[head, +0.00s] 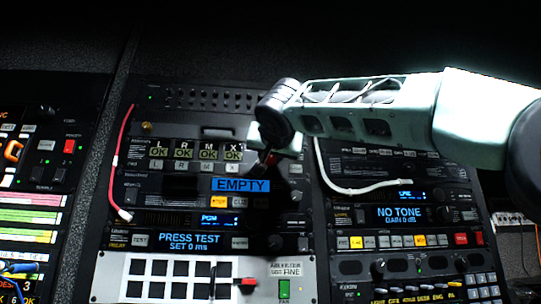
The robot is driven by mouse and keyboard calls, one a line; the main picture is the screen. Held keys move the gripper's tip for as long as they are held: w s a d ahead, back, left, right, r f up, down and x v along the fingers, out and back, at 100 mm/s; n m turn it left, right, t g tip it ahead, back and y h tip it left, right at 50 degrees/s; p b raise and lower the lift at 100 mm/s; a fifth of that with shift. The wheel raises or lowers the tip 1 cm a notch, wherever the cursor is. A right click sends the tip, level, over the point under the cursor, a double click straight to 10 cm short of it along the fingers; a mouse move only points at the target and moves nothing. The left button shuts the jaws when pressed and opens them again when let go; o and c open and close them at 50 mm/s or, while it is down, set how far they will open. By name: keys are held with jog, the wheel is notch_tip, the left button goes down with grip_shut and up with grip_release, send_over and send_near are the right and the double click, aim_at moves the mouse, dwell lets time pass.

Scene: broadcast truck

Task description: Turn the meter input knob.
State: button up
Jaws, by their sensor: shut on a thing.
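The meter unit (160,171) sits in the middle rack, with lit L, R, M and X columns reading OK. My gripper (270,158) reaches in from the upper right and is at the right end of this unit's face. Its fingers look closed on a small knob there, which I take to be the meter input knob. The knob is mostly hidden by the fingers and wrist, so its pointer and setting cannot be read.
Below are an EMPTY display (241,185), a PGM display (219,219) and a PRESS TEST display (188,241). A red cable (118,160) hangs at left and a white cable (335,182) at right. A NO TONE unit (402,216) stands right of the gripper.

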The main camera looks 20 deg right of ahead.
jog(key=n+b, duration=0.1)
jog(key=n, duration=0.2)
jog(key=shift+n, duration=0.3)
jog(key=n+b, duration=0.1)
jog(key=n, duration=0.4)
dwell(0.6)
jog(key=o, duration=1)
jog(key=shift+c, duration=0.2)
jog(key=b+v, duration=0.6)
jog(key=v, duration=1.1)
jog(key=shift+s+b, duration=0.2)
jog(key=shift+b, duration=0.1)
